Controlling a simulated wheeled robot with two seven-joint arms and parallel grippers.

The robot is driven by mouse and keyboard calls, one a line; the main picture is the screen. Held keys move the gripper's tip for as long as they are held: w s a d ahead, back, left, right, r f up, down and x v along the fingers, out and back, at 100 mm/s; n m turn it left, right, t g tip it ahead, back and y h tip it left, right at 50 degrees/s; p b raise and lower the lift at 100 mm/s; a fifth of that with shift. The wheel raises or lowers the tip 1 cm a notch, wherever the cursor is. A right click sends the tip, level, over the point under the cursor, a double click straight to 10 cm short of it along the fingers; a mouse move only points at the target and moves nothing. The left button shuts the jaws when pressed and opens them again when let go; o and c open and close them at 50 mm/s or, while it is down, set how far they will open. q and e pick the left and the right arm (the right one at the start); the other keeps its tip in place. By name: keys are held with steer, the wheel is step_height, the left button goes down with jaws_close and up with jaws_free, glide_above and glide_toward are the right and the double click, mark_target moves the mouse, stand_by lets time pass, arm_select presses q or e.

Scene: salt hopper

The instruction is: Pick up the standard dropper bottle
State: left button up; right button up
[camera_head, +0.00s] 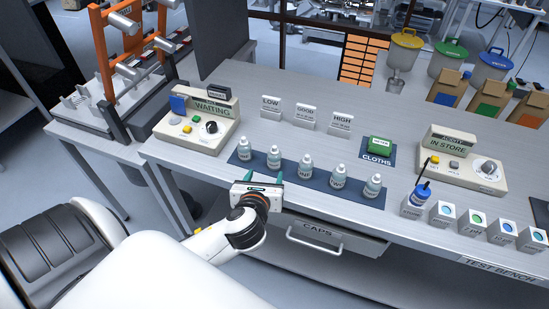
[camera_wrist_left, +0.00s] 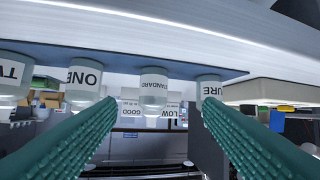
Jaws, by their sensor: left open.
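The standard dropper bottle (camera_head: 274,157) is small and white-capped, second from the left in a row on a dark mat (camera_head: 232,160). Its STANDARD label faces me in the left wrist view (camera_wrist_left: 153,84), where the scene hangs upside down. My left gripper (camera_head: 264,176) is open and empty at the bench's front edge, just in front of this bottle. In the left wrist view the bottle shows in the gap between the green fingers (camera_wrist_left: 160,112), apparently beyond their tips. My right gripper is not in view.
The PURE bottle (camera_head: 244,148) and the ONE bottle (camera_head: 306,166) stand close on either side. LOW, GOOD and HIGH signs (camera_head: 306,117) stand behind. A WAITING console (camera_head: 198,126) is at left, a green cloths box (camera_head: 380,145) at right. A CAPS drawer (camera_head: 325,236) is below.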

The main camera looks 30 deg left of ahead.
mark_target(271, 162)
arm_select(q)
steer(key=shift+w+a+r+m, duration=0.1)
steer(key=shift+w+m, duration=0.1)
steer(key=shift+m, duration=0.1)
steer(key=x, duration=0.6)
steer(key=shift+w+p, duration=0.35)
steer(key=shift+p, duration=0.05)
steer(key=shift+d+p+x, duration=0.15)
steer(key=shift+p+x, duration=0.05)
steer(key=shift+x, duration=1.15)
steer(key=shift+d+p+x, duration=0.15)
steer(key=shift+p+x, duration=0.05)
steer(key=shift+x, duration=1.1)
steer(key=c, duration=1.1)
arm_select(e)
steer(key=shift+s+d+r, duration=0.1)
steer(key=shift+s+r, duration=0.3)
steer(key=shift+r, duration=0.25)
